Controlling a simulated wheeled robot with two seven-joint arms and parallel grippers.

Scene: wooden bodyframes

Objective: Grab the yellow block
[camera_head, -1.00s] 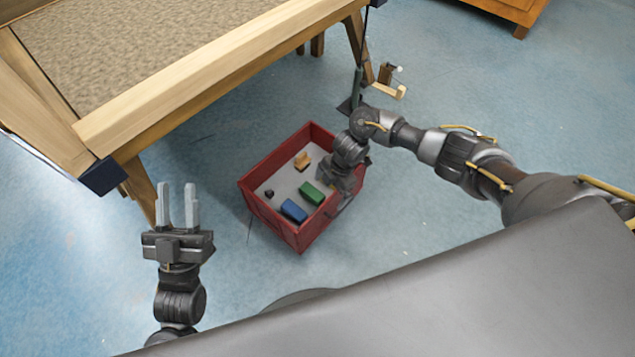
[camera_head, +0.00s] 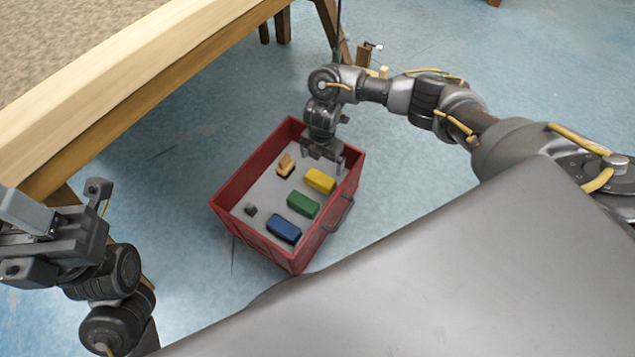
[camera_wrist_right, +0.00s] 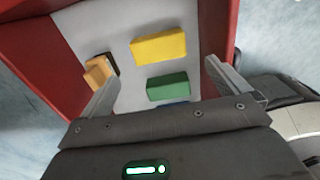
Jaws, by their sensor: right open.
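The yellow block (camera_head: 320,180) lies on the grey floor of the red box (camera_head: 222,202), near the box's right side. In the right wrist view the yellow block (camera_wrist_right: 158,48) lies ahead of the fingertips, beyond the green block. My right gripper (camera_head: 322,160) is above the box just behind the yellow block, open and empty. Its two fingers also show apart in the right wrist view (camera_wrist_right: 160,75). My left gripper (camera_head: 48,230) is at the left edge, away from the box; its fingers are partly cut off.
In the box, a green block (camera_head: 303,204) and a blue block (camera_head: 284,229) lie in front of the yellow one. A small wooden piece (camera_head: 286,165) and a small dark object (camera_head: 250,210) lie to the left. A wooden table (camera_head: 110,95) stands at upper left.

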